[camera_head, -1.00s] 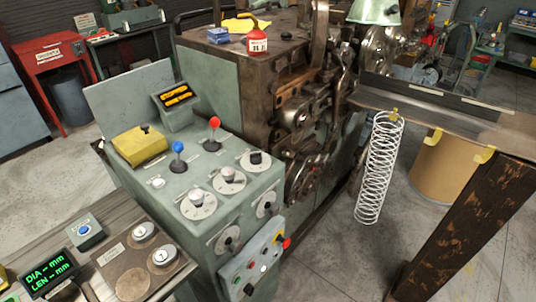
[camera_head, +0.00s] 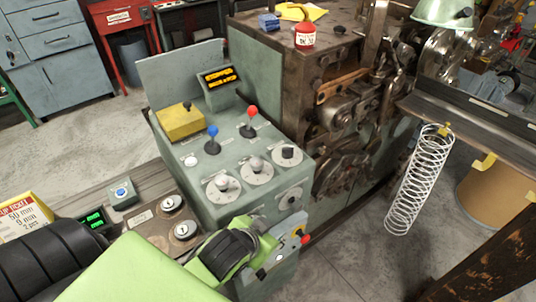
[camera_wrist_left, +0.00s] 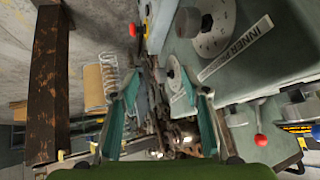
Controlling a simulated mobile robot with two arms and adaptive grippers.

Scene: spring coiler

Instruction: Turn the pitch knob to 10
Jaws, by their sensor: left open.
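The green control panel (camera_head: 215,135) has three dial knobs along its top: a left knob (camera_head: 222,184), a middle knob (camera_head: 257,166) and a right black one (camera_head: 288,154). The pitch label is too small to read. My left gripper (camera_head: 262,232) is in front of the panel's front face and covers part of it. In the left wrist view the left gripper (camera_wrist_left: 163,98) is open and empty. A dial (camera_wrist_left: 175,74) shows between its fingers, farther off. A nearer dial (camera_wrist_left: 215,35) has a label reading "INNER". My right gripper is not in view.
A red button (camera_head: 305,239) juts from the lower front box. A coiled spring (camera_head: 420,178) hangs at the right. A side desk (camera_head: 150,190) stands at the left.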

